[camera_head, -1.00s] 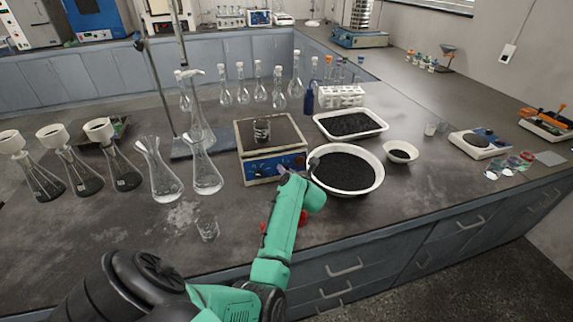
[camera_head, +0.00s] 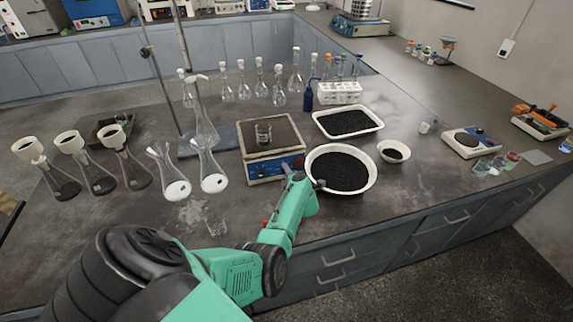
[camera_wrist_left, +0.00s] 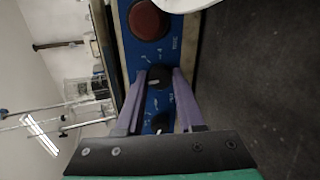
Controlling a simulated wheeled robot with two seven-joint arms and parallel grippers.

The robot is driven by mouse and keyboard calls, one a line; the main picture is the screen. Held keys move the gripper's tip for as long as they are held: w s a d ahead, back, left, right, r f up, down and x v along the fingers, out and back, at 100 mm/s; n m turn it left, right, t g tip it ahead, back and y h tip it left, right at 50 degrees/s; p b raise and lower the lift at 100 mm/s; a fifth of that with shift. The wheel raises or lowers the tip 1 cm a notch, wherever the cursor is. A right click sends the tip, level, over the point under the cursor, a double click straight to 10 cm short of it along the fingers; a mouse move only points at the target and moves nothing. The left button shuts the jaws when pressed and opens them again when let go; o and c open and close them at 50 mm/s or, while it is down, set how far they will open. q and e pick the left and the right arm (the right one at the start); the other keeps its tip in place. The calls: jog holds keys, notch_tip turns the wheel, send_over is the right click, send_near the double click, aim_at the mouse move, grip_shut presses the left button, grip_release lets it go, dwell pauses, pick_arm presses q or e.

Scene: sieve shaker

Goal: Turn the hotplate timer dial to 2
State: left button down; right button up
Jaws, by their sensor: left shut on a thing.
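The hotplate (camera_head: 246,160) stands mid-bench in the head view, with a blue front panel and a small glass beaker (camera_head: 263,134) on its dark top. In the left wrist view its panel (camera_wrist_left: 137,65) shows a large red knob (camera_wrist_left: 148,20) and a black dial (camera_wrist_left: 158,78), with a second black dial (camera_wrist_left: 161,122) nearer my wrist. My left gripper (camera_head: 292,175) is at the panel's right part. Its purple fingers are shut on the black dial, one on each side. The dial markings are too small to read. My right gripper is not in view.
A white bowl of black grains (camera_head: 317,174) stands close right of my left gripper, with a white tray (camera_head: 322,133) behind it.

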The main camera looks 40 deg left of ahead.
pick_arm(q)
jog(key=shift+a+r+m+p, duration=0.1)
jog(key=shift+m+p, duration=0.4)
jog(key=shift+m, duration=0.8)
jog(key=c, duration=0.8)
grip_release()
jog(key=shift+c, duration=0.2)
jog(key=o, duration=0.3)
